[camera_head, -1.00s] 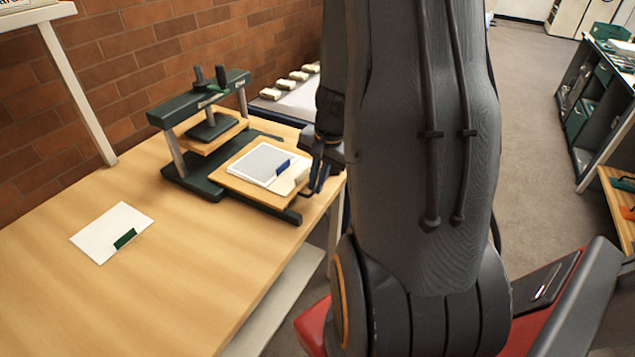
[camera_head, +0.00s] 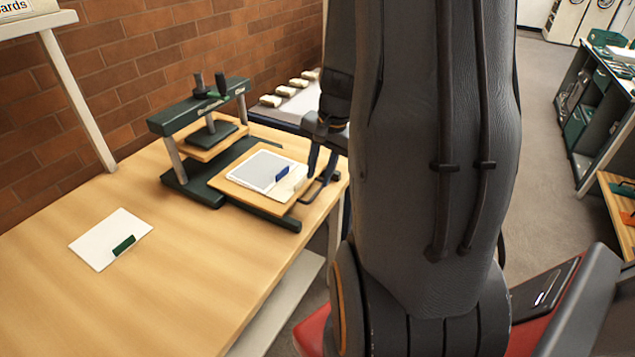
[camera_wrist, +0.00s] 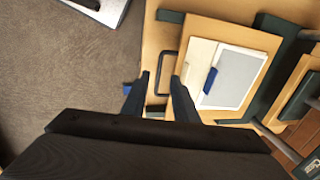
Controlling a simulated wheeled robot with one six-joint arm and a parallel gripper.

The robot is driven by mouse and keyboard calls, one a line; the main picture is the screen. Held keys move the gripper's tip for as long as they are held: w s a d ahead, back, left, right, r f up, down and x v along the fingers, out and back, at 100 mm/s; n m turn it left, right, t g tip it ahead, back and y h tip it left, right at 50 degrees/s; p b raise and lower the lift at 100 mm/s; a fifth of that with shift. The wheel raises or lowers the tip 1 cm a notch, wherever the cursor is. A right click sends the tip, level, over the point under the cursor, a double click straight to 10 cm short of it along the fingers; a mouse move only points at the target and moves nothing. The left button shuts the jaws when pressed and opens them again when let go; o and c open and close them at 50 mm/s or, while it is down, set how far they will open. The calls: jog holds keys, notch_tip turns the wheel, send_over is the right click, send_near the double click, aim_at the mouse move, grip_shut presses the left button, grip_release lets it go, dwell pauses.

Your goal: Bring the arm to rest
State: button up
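My gripper (camera_head: 321,176) is at the right end of the bench, beside a wooden board with a dark handle (camera_head: 321,190). In the wrist view my gripper (camera_wrist: 161,77) has its two dark fingers apart, with nothing held between them. The board's handle (camera_wrist: 164,72) shows in the gap between the fingertips; I cannot tell how far below them it lies. My arm (camera_head: 425,150) stands upright and hides part of the floor and bench end in the head view.
A dark green press (camera_head: 190,118) stands on the wooden bench (camera_head: 180,275). Its pulled-out board (camera_head: 236,178) carries a grey-white sheet (camera_head: 262,168) with a blue tab. A white card (camera_head: 100,240) with a green tab lies at left. A shelf unit (camera_head: 590,110) stands at right.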

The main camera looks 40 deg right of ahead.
jog(key=shift+s+r, duration=0.15)
jog(key=shift+r, duration=0.7)
jog(key=s+a+r+n, duration=0.1)
jog(key=s+a+n, duration=0.2)
jog(key=a+n, duration=0.3)
jog(key=s+a+r+n+g, duration=0.1)
jog(key=a+n, duration=0.6)
jog(key=a, duration=0.8)
jog(key=shift+s+a+h, duration=0.35)
jog(key=shift+s+h, duration=0.05)
jog(key=shift+s, duration=0.5)
jog(key=shift+d, duration=0.15)
